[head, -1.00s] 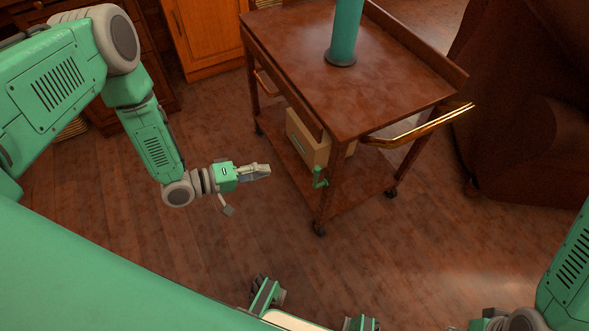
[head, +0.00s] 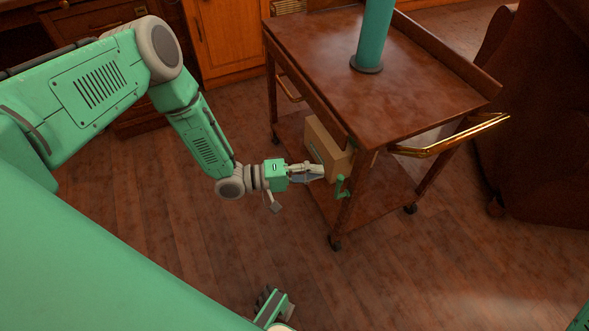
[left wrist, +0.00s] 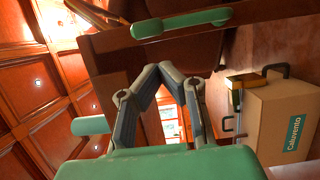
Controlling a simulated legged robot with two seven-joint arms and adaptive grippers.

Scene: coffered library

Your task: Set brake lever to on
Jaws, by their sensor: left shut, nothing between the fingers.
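The brake lever (head: 342,187) is a small green cranked handle on the near leg of a wooden trolley (head: 425,110). In the left wrist view the lever (left wrist: 180,22) is a green bar near the top, across dark wood, beyond the fingertips. My left gripper (head: 321,172) is shut and empty, just left of the lever in the head view, with a small gap seeming to lie between them. Its fingers (left wrist: 156,72) meet at their tips in the left wrist view.
A tan box (head: 326,150) sits on the trolley's lower shelf, close behind my left fingertips; it also shows in the left wrist view (left wrist: 275,120). A teal cylinder (head: 371,40) stands on top. A brass handle (head: 455,137) juts right. Floor in front is clear.

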